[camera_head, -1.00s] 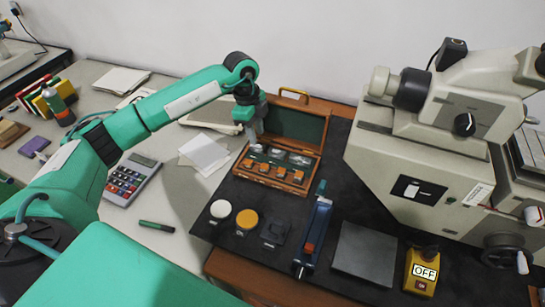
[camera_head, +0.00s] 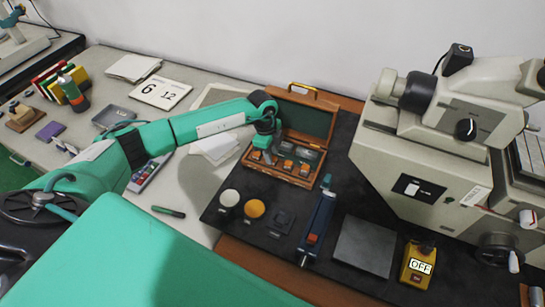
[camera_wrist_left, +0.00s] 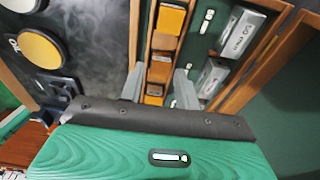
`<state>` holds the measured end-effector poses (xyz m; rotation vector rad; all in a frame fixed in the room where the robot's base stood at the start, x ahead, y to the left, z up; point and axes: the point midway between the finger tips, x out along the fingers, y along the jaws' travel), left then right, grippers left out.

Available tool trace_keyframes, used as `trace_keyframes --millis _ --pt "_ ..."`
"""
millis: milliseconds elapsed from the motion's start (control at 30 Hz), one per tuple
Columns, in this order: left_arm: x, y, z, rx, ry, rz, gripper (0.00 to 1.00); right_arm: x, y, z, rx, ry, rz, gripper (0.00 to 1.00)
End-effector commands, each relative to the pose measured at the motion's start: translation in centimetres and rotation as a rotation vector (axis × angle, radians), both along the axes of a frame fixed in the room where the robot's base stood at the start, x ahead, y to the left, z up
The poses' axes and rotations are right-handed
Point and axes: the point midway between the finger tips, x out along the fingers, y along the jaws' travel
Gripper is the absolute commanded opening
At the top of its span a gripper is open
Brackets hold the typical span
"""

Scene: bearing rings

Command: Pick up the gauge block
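The wooden case (camera_head: 284,177) stands open on the black mat, its lid tilted back. It holds silver gauge blocks in the back row; one block shows in the left wrist view (camera_wrist_left: 241,33), another beside it (camera_wrist_left: 213,76). The front row holds smaller orange-yellow pieces (camera_wrist_left: 170,20). Which block is meant I cannot tell. My left gripper (camera_head: 266,153) reaches down at the left part of the case. In the left wrist view its two fingers (camera_wrist_left: 160,86) are apart, over the orange-yellow row, with no block visibly gripped. My arm hides part of the case.
A white disc (camera_head: 229,198) and a yellow disc (camera_head: 254,208) lie on the mat in front. A blue tool (camera_head: 318,226), a grey plate (camera_head: 364,247) and a yellow OFF box (camera_head: 418,265) lie to the right. A large microscope (camera_head: 440,150) stands close at the right.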

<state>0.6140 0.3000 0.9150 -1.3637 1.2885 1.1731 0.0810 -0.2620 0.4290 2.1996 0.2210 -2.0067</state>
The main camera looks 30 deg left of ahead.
Motion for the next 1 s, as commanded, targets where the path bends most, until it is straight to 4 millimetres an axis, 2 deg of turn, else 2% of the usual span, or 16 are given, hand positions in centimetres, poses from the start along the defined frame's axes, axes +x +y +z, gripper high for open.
trace_keyframes --millis 133,367,533,833,1000 --pt "0.0 -0.2 -1.3 0.0 0.001 0.001 0.33 0.0 0.0 0.5 0.0 0.0 0.0 0.36" --pt "0.0 -0.2 -1.5 0.0 0.0 0.001 0.33 0.0 0.0 0.4 0.0 0.0 0.0 0.36" --pt "0.0 -0.2 -1.4 0.0 0.0 0.001 0.0 0.0 0.0 0.4 0.0 0.0 0.0 0.36" --pt "0.0 -0.2 -1.3 0.0 -0.001 0.001 0.0 0.0 0.0 0.4 0.0 -0.001 0.0 0.36" --pt "0.1 -0.1 -0.3 -0.001 -0.004 0.001 0.0 0.0 0.0 0.0 0.0 -0.001 0.0 0.36"
